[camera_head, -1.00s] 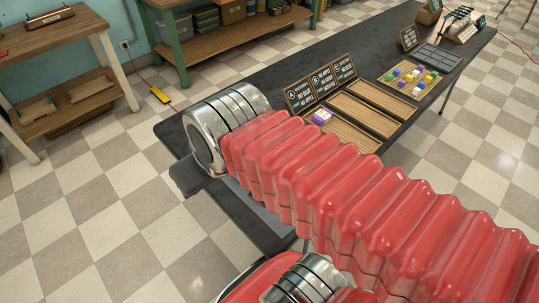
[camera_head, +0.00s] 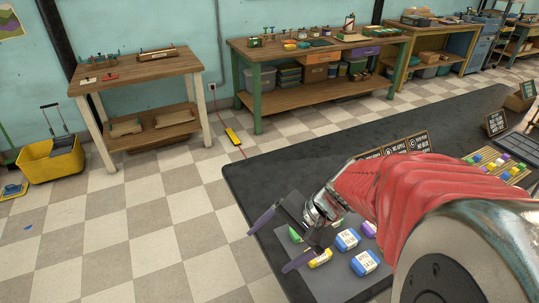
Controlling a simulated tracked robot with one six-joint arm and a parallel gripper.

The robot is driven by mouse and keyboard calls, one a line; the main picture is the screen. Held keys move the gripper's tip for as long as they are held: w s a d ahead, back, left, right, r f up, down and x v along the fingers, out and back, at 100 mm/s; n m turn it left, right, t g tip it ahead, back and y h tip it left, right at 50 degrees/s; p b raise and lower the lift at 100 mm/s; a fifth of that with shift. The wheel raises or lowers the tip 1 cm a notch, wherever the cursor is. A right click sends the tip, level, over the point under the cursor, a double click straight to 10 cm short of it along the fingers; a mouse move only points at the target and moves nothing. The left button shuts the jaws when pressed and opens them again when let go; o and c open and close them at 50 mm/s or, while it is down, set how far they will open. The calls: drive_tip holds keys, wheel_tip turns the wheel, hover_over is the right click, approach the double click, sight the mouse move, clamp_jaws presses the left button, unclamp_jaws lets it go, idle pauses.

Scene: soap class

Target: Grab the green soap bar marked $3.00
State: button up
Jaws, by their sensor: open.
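A green bar (camera_head: 295,235) shows partly between the finger bases, mostly covered by the gripper. Price marks on the green bars cannot be read, so I cannot tell which is marked $3.00.
Right of the gripper lie a yellow bar (camera_head: 320,259), a blue bar (camera_head: 347,240), another blue bar (camera_head: 366,263) and a purple bar (camera_head: 369,229). Dark signs (camera_head: 408,145) stand behind my red arm. Small coloured blocks (camera_head: 497,165) sit farther right. The table's (camera_head: 262,178) far left is clear.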

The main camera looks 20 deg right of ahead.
sight(334, 223)
drive_tip(key=d+f+m+t, duration=0.3)
drive_tip(key=d+m, duration=0.3)
drive_tip(key=d, duration=0.1)
drive_tip(key=w+d+f+m+t+h, duration=0.1)
drive_tip(key=d+f+m+t, duration=0.2)
drive_tip(key=d+m, duration=0.3)
drive_tip(key=w+d+f+m+t, duration=0.1)
drive_tip(key=d+f+m+t, duration=0.2)
drive_tip(key=d+m, duration=0.3)
drive_tip(key=shift+w+d+f+m+h, duration=0.1)
drive_tip(key=shift+d+f+m+h, duration=0.1)
drive_tip(key=shift+d+f, duration=0.25)
drive_tip(key=shift+w+d+f+m+h, duration=0.1)
drive_tip(key=shift+d+f+m+h, duration=0.15)
drive_tip(key=shift+d, duration=0.3)
drive_tip(key=s+d+f+m+h, duration=0.1)
drive_tip(key=d, duration=0.1)
drive_tip(key=s+d+f+m+t+h, duration=0.1)
drive_tip(key=d+f+m, duration=0.1)
drive_tip(key=d, duration=0.1)
drive_tip(key=s+d+f+m+h, duration=0.1)
drive_tip(key=s+d+m+h, duration=0.1)
drive_tip(key=shift+d+f+m, duration=0.15)
drive_tip(key=shift+f+m, duration=0.05)
drive_tip(key=shift+m, duration=0.05)
drive_tip(key=shift+w, duration=0.1)
drive_tip(key=x, duration=0.8)
drive_tip(key=shift+w+r, duration=0.1)
drive_tip(key=shift+w, duration=0.2)
